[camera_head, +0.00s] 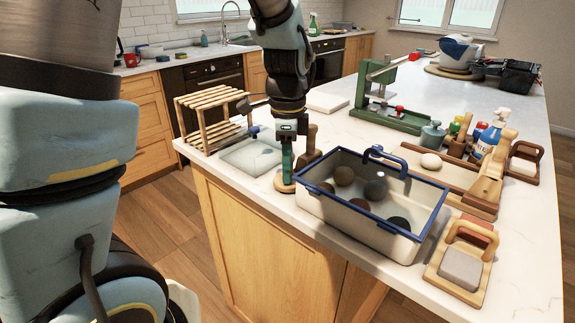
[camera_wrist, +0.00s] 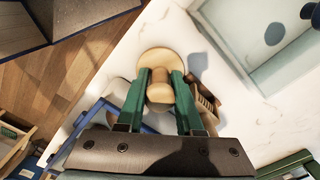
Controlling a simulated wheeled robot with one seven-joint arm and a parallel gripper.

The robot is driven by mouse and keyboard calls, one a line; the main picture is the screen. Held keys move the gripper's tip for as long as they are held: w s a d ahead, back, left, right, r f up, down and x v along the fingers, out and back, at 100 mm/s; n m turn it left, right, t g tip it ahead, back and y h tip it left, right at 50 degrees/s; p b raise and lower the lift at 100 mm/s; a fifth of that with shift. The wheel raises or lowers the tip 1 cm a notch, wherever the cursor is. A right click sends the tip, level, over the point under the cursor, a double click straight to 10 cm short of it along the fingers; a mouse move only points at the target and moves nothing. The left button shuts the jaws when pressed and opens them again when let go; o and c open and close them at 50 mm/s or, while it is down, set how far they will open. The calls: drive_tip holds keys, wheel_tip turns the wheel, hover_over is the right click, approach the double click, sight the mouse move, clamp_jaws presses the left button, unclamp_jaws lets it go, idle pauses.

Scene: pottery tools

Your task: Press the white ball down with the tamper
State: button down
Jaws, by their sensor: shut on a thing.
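The tamper (camera_head: 284,185) is pale wood with a round flat base and a knobbed handle. In the wrist view the tamper (camera_wrist: 160,59) stands between my green fingers. My gripper (camera_head: 287,172) is shut on its handle, pointing down near the counter's front edge, left of the grey bin. The wrist view shows the gripper (camera_wrist: 158,88) around the knob. I cannot tell whether the base touches the counter. The white ball (camera_head: 431,161) rests on a wooden board (camera_head: 408,155) right of and beyond the bin, away from my gripper.
The blue-rimmed bin (camera_head: 340,208) holds several balls and stands between my gripper and the board. A wooden rack (camera_head: 213,117) and a pale tray (camera_head: 250,155) are at left. A green press (camera_head: 385,100), bottles and wooden tools crowd the back and right.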

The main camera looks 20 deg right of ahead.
drive_tip(key=shift+f, duration=0.2)
idle(0.6)
drive_tip(key=shift+c, duration=2.4)
unclamp_jaws()
